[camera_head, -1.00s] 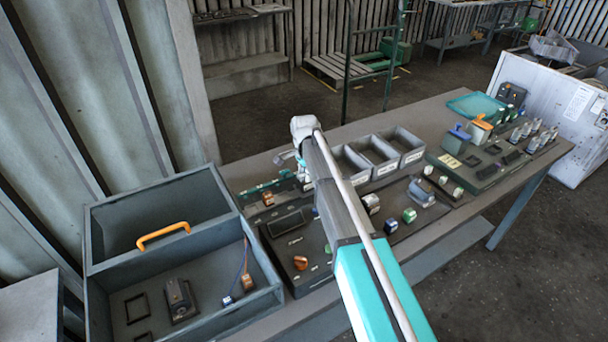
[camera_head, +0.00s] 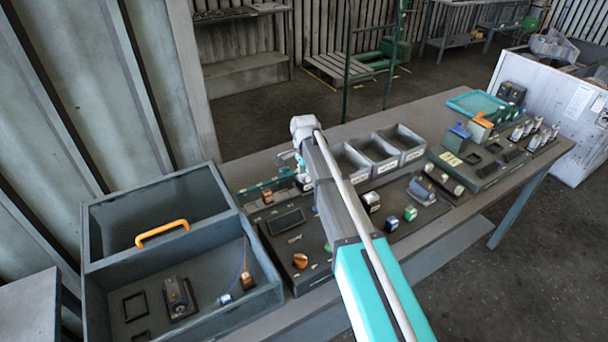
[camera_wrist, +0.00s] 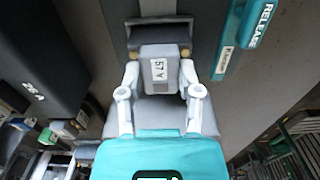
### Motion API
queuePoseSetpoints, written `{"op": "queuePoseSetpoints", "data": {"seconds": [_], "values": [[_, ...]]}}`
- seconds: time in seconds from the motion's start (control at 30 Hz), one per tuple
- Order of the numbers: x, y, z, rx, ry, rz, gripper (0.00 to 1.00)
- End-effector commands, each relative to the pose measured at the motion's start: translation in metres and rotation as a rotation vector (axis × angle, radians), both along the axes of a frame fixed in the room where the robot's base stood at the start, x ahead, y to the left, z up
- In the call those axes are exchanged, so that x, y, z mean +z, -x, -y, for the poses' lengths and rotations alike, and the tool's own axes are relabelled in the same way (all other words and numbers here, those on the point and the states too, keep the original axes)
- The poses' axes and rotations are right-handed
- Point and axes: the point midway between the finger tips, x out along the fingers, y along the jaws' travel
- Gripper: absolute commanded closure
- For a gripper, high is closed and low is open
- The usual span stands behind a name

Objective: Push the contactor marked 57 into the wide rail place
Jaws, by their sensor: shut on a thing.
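The contactor (camera_wrist: 160,65) is a grey block with a white label reading 57, in the middle of the wrist view. My gripper (camera_wrist: 160,92) is shut on it, one pale finger on each side. The contactor's far end is against or just in front of a dark, wide rail fitting (camera_wrist: 158,34) with small yellowish spots at its sides. I cannot tell how deep it sits there. A teal lever marked RELEASE (camera_wrist: 246,32) lies to the right of the fitting. In the head view my arm covers most of the gripper and the contactor.
A dark block (camera_wrist: 38,60) with a label stands on the left in the wrist view. In the head view, grey bins (camera_head: 376,151) stand right of my arm. An open grey crate with an orange handle (camera_head: 162,232) is at left. Small parts lie on the bench.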

Motion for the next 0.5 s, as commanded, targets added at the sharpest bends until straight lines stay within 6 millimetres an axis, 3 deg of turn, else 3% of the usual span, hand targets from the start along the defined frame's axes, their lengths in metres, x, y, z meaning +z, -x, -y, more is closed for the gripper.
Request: {"op": "queuePoseSetpoints", "data": {"seconds": [0.23, 0.27, 0.43, 0.5], "values": [[-0.0042, 0.0, 0.0, 0.0, 0.0, 0.0, 1.0], [-0.0034, 0.0, 0.0, 0.0, 0.0, 0.0, 0.49], [-0.0032, 0.0, 0.0, 0.0, 0.0, 0.0, 0.18], [-0.0032, -0.0001, 0.0001, 0.0, 0.0, 0.0, 0.15]]}}
